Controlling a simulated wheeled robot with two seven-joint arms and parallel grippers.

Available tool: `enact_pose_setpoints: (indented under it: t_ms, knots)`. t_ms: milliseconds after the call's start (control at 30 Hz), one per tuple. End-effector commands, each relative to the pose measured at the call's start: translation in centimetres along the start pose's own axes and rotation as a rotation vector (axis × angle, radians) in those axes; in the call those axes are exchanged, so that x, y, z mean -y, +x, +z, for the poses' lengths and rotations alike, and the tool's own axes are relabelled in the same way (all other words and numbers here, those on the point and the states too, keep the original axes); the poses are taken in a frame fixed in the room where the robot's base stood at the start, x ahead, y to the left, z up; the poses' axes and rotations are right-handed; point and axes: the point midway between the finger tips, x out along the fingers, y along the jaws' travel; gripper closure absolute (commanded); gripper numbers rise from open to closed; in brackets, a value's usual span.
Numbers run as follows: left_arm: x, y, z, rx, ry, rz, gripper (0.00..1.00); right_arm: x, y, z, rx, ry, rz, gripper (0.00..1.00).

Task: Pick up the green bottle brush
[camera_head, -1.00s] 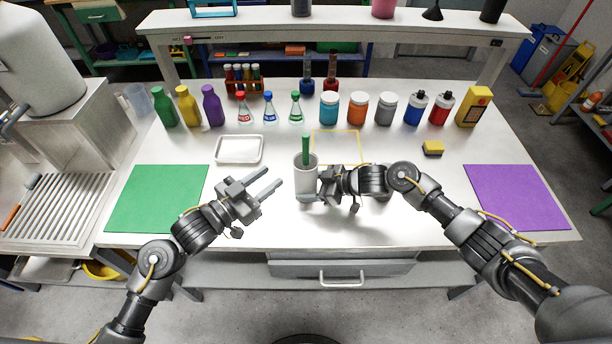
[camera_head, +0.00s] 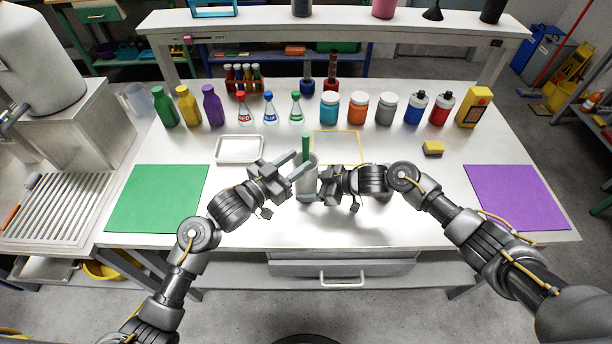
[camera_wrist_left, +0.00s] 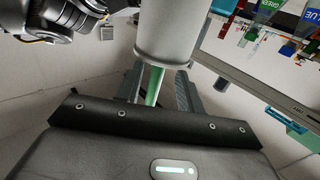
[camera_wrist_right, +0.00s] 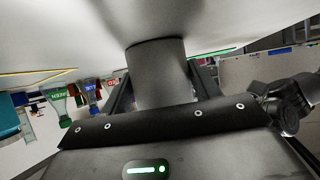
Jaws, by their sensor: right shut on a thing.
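The green bottle brush (camera_head: 306,143) stands upright in a light grey cup (camera_head: 308,187) at the middle of the table, its handle up and its lower part hidden inside. My right gripper (camera_head: 315,195) is shut on the cup from the right; the right wrist view shows the cup (camera_wrist_right: 157,72) between its fingers. My left gripper (camera_head: 304,160) is open at the brush handle, just above the cup's rim. In the left wrist view the green handle (camera_wrist_left: 153,86) shows between the open fingers, beside the cup (camera_wrist_left: 166,38); whether they touch it I cannot tell.
A white tray (camera_head: 218,150) lies behind my left gripper, and a yellow-outlined square (camera_head: 345,134) lies behind the cup. Bottles, flasks and jars line the back. A green mat (camera_head: 150,200) is at left, a purple mat (camera_head: 517,198) at right, both clear.

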Motion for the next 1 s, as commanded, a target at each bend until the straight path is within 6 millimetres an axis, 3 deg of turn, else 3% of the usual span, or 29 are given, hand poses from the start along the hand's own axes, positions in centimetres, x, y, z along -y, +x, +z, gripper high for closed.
enact_pose_setpoints:
  t_ms: [200,533,800,1000]
  knots:
    - [-0.2,3.2,0.0,-0.001,-0.001,0.000,0.63,0.0,0.0,0.0,0.000,0.000,0.000,0.51]
    - [-0.1,3.8,0.1,0.000,0.001,0.000,0.63,0.0,0.0,0.0,0.001,0.000,0.000,0.51]
    - [-0.1,3.8,0.1,0.000,0.001,0.000,0.98,0.0,0.0,0.0,0.000,0.000,-0.001,0.51]
    - [-0.1,3.8,0.1,0.000,0.000,0.000,1.00,0.0,0.0,0.0,0.000,0.000,-0.001,0.51]
